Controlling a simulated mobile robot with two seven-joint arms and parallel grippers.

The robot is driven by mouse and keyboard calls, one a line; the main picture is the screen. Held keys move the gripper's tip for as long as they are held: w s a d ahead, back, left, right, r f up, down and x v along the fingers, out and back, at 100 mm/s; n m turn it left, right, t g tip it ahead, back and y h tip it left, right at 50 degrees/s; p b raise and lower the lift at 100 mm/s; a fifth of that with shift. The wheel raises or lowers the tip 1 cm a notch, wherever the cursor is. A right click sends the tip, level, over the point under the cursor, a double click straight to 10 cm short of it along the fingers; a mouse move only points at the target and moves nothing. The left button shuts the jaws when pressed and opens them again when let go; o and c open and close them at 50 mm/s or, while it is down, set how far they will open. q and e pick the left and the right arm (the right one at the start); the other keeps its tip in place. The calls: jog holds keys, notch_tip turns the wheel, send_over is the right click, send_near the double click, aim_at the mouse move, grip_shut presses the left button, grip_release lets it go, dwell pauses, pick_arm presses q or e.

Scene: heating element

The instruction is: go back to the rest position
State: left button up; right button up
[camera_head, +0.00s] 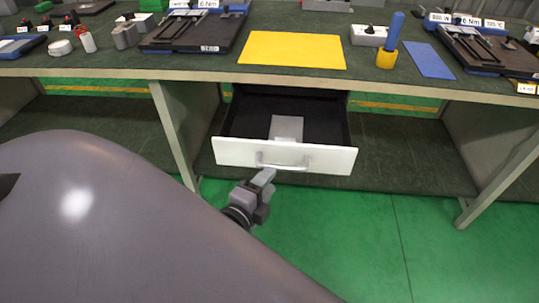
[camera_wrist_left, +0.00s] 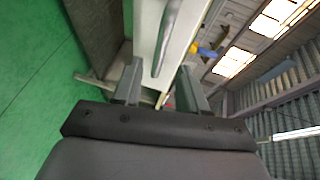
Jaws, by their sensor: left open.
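My left gripper (camera_head: 264,180) is low in front of the workbench, just below and in front of the handle (camera_head: 283,161) of an open drawer (camera_head: 230,152). In the left wrist view my left gripper (camera_wrist_left: 158,82) has its two fingers apart with nothing held between them. The drawer handle (camera_wrist_left: 168,38) shows beyond the fingertips there. I cannot tell from the head view whether a finger touches the handle. My right gripper is not in view.
The drawer is pulled out under the workbench (camera_head: 205,65) and holds a light grey flat item (camera_head: 287,128). Green floor (camera_head: 350,235) is free in front.

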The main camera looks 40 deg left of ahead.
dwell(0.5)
pick_arm(q)
jog(key=s+d+f+n+g+h+p, duration=0.4)
jog(key=s+n, duration=0.6)
jog(key=n, duration=0.3)
jog(key=d+f+g+p, duration=0.1)
jog(key=d+f+p, duration=0.1)
jog(key=d, duration=0.1)
jog(key=shift+d+f+h+p, duration=0.15)
jog(key=shift+h+p, duration=0.25)
